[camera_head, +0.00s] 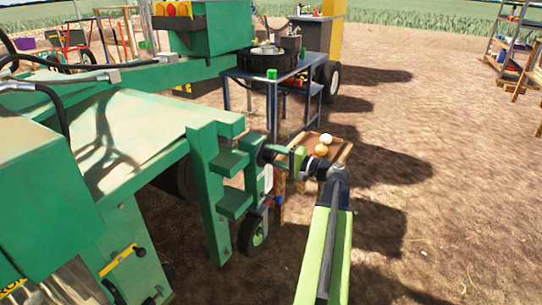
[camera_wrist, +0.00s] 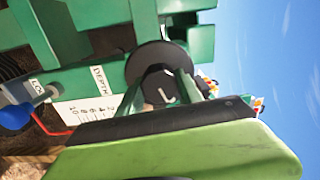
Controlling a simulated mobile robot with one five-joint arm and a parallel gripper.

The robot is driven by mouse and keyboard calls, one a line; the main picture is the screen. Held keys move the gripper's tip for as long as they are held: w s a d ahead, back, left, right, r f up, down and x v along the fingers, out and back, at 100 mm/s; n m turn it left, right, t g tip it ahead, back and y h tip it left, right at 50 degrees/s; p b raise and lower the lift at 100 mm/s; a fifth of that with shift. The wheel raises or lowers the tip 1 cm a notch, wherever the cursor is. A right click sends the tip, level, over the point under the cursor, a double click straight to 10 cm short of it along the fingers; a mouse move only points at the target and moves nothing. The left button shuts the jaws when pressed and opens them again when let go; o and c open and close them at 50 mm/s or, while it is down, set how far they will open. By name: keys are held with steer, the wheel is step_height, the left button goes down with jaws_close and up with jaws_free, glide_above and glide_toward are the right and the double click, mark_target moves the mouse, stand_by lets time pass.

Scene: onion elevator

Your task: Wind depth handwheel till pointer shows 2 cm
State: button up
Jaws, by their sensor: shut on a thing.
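The depth handwheel (camera_wrist: 160,58) is a dark disc with a dark hub on the green machine frame. My gripper (camera_wrist: 168,90) is shut on the hub, with one green finger on each side of it. In the head view my gripper (camera_head: 276,155) reaches the dark wheel (camera_head: 264,156) at the end of the green bracket. A white scale (camera_wrist: 85,112) below the DEPTH label carries numbers from 2 to 10. A thin red pointer (camera_wrist: 50,127) meets the scale near its 10 end; the exact reading is too small to tell.
A blue knob (camera_wrist: 14,117) sits beside a label that is partly cut off. A wooden tray (camera_head: 343,153) with onions stands just behind my gripper. A blue table (camera_head: 245,74) is farther back. Bare soil to the right is open.

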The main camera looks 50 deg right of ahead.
steer(key=shift+f+m, duration=0.1)
steer(key=shift+m, duration=1.9)
steer(key=o, duration=1.4)
steer(key=shift+c, duration=0.2)
steer(key=v, duration=1.7)
steer(key=shift+s, duration=0.3)
